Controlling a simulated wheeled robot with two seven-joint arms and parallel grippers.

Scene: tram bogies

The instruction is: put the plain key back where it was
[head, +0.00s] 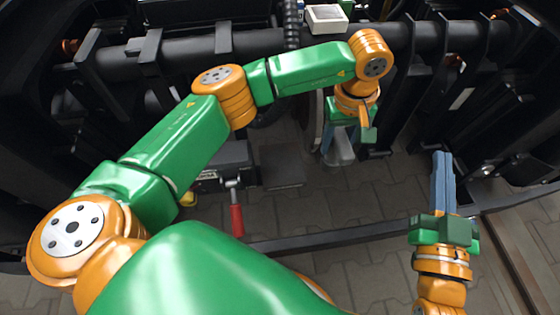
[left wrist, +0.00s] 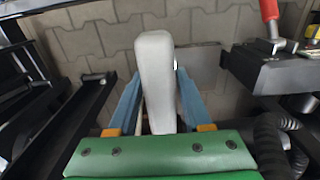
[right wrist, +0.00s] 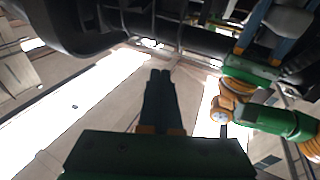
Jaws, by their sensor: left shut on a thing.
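A plain light grey bar, which I take to be the plain key (left wrist: 155,75), stands between the blue fingers of my left gripper (left wrist: 153,105) in the left wrist view. In the head view the left gripper (head: 343,140) points down in the gap between the dark frames, and the grey key (head: 343,152) shows at its fingers. The key is held above the paving. My right gripper (head: 443,160) has its blue fingers together and is empty, at the right; its fingers (right wrist: 159,80) also show together in the right wrist view. I cannot make out the key's original place.
A red-handled tool (head: 237,215) sits by a dark box (head: 222,165) left of the left gripper. A white box (head: 326,18) stands at the back. Dark bogie beams (head: 190,45) close off the back and sides. Paving (head: 330,205) lies below, with a dark crossbar in front.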

